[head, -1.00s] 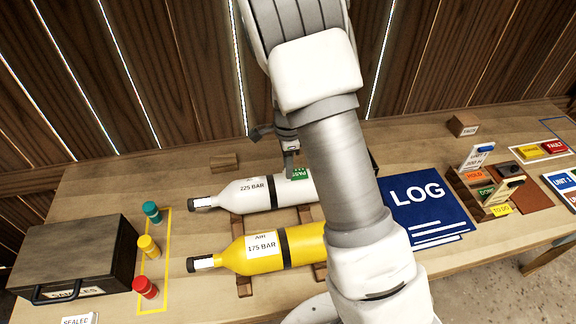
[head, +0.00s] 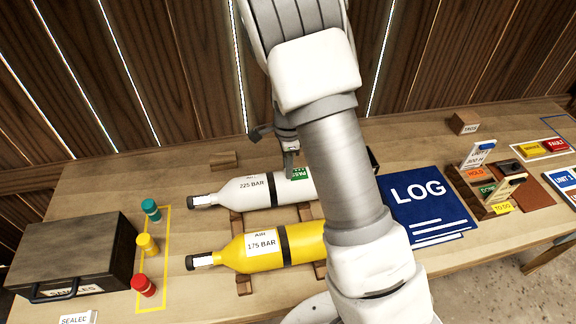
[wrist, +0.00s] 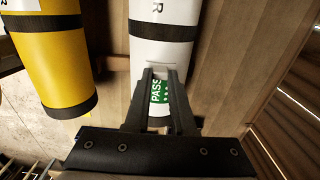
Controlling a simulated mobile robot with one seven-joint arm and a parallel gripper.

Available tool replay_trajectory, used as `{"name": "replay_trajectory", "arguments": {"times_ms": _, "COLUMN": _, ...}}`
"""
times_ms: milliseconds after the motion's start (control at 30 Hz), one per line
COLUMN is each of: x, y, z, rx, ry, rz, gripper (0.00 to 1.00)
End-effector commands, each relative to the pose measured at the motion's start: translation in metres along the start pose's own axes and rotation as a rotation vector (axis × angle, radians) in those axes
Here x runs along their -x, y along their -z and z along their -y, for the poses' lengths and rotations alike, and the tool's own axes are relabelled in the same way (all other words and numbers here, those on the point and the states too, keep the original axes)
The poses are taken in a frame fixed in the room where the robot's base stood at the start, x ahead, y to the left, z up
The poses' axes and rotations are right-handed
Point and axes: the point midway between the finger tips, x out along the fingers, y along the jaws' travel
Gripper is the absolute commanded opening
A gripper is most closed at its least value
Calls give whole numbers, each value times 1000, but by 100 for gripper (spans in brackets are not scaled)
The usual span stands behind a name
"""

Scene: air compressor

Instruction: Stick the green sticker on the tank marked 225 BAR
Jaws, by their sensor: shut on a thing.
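The white tank (head: 240,190) marked 225 BAR lies on its side on a wooden rack at the middle of the bench. The green sticker (head: 299,172), reading PASS, is at the white tank's upper side, right of its black band. My gripper (head: 291,172) is shut on the sticker's edge. In the wrist view the gripper (wrist: 161,100) points at the white tank (wrist: 160,48), with the green sticker (wrist: 157,92) between and beyond the fingers. The sticker appears to be against the tank, but I cannot tell whether it touches. My arm hides the tank's right end.
A yellow tank (head: 240,256) marked 175 BAR lies in front of the white one. A blue LOG book (head: 425,205) lies to the right. A dark case (head: 75,255) and several coloured-capped pieces stand left. A small wooden block (head: 223,159) lies behind the white tank.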

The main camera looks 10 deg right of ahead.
Motion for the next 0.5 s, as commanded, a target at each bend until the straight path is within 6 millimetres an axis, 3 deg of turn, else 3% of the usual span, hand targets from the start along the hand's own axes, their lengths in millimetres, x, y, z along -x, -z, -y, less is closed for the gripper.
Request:
{"name": "replay_trajectory", "arguments": {"times_ms": 367, "x": 0, "y": 0, "z": 0, "rx": 0, "ry": -1, "rz": 0, "gripper": 0}}
{"name": "replay_trajectory", "arguments": {"times_ms": 400, "x": 0, "y": 0, "z": 0, "rx": 0, "ry": -1, "rz": 0, "gripper": 28}}
{"name": "replay_trajectory", "arguments": {"times_ms": 500, "x": 0, "y": 0, "z": 0, "rx": 0, "ry": -1, "rz": 0, "gripper": 46}}
